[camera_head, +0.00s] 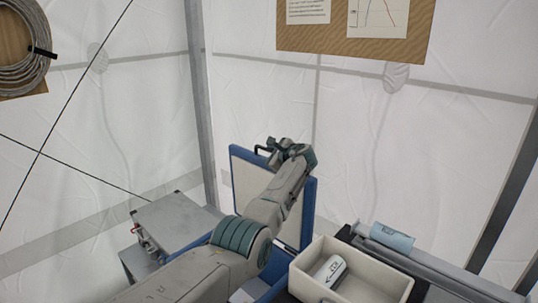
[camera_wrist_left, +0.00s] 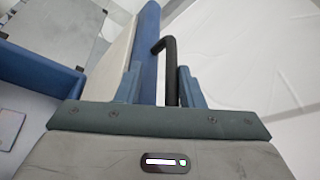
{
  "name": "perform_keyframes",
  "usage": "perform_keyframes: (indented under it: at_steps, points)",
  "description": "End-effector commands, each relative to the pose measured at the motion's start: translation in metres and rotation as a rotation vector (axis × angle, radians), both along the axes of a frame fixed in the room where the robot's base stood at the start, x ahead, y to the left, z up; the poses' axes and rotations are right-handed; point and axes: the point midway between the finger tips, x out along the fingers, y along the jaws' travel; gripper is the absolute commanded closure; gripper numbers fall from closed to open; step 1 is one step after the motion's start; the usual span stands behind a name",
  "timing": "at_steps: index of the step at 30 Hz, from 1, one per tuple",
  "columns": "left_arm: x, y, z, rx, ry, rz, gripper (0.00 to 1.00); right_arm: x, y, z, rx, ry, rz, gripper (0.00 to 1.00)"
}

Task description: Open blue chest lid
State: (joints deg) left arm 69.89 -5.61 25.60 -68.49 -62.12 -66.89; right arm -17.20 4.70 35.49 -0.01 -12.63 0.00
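The blue chest's lid (camera_head: 308,215) stands upright in the head view, a pale panel with a blue rim. It also shows edge-on in the left wrist view (camera_wrist_left: 147,45). A black handle (camera_head: 262,151) sticks out near its top edge. My left gripper (camera_head: 290,147) is at the lid's top, beside the handle. In the left wrist view its two fingers are apart, with the black handle (camera_wrist_left: 171,70) between them, nearer the right finger. The chest's blue body (camera_wrist_left: 40,75) shows at the left there; my arm hides much of it in the head view. My right gripper is not in view.
A cream bin (camera_head: 305,272) holding a white device (camera_head: 331,270) stands right of the chest. A light blue roll (camera_head: 392,238) lies behind it. A grey metal case (camera_head: 172,218) is at the left. White tent walls and grey poles stand behind.

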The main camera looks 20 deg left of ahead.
Motion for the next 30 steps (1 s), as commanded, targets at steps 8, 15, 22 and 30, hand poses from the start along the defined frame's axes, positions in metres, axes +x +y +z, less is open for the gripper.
perform_keyframes:
  at_steps: [8,15,22,30]
  points:
    - [-0.005,-0.009,0.004,0.001,-0.004,-0.001,0.66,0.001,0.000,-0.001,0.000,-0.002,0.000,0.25]
    - [-0.023,-0.034,0.010,-0.002,-0.003,-0.002,0.66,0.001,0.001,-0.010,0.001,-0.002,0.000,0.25]
    - [-0.046,-0.064,0.022,-0.002,-0.003,-0.002,0.66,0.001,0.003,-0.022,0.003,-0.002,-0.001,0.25]
    - [-0.060,-0.082,0.030,-0.001,0.002,0.000,0.66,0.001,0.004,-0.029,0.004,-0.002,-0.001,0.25]
